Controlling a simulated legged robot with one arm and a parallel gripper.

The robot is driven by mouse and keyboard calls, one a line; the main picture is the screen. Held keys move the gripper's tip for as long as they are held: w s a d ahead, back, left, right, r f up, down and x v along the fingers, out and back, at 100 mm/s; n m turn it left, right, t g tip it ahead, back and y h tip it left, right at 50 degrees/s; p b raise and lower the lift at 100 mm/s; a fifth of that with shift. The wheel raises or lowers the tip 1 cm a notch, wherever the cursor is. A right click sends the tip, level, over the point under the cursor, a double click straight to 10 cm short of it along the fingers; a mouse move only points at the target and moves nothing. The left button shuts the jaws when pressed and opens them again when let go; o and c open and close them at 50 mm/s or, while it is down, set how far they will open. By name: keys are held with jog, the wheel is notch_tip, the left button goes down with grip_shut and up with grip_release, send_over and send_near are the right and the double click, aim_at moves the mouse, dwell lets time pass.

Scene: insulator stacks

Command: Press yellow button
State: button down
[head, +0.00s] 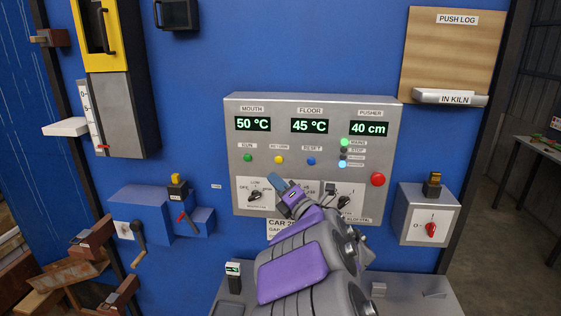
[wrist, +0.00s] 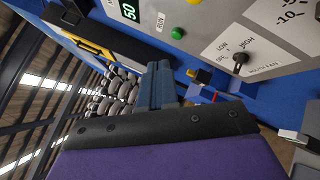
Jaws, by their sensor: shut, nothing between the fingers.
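The yellow button (head: 279,160) is on the grey control panel (head: 380,112), between the green button (head: 248,158) and the blue button (head: 311,161). In the wrist view part of the yellow button (wrist: 194,2) shows at the top edge, beyond the green button (wrist: 178,33). My gripper (head: 277,184) is just below the yellow button in the head view, apart from it in the picture. Its blue fingers are together and empty, and they also show in the wrist view (wrist: 159,68). The gap in depth to the panel is hard to tell.
Rotary knobs (head: 255,195) sit below the buttons, partly beside my gripper. A large red button (head: 377,179) is at the panel's right. A box with a red switch (head: 431,229) stands further right. A blue box with a crank (head: 138,240) is at left.

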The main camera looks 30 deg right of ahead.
aim_at(279, 159)
jog(key=w+d, duration=0.1)
jog(key=w, duration=0.1)
jog(key=w+d+p, duration=0.1)
jog(key=w+d, duration=0.1)
jog(key=w+d+p, duration=0.1)
jog(key=w, duration=0.2)
jog(key=shift+d, duration=0.2)
jog(key=shift+a, duration=0.2)
jog(key=shift+d, duration=0.2)
dwell(0.4)
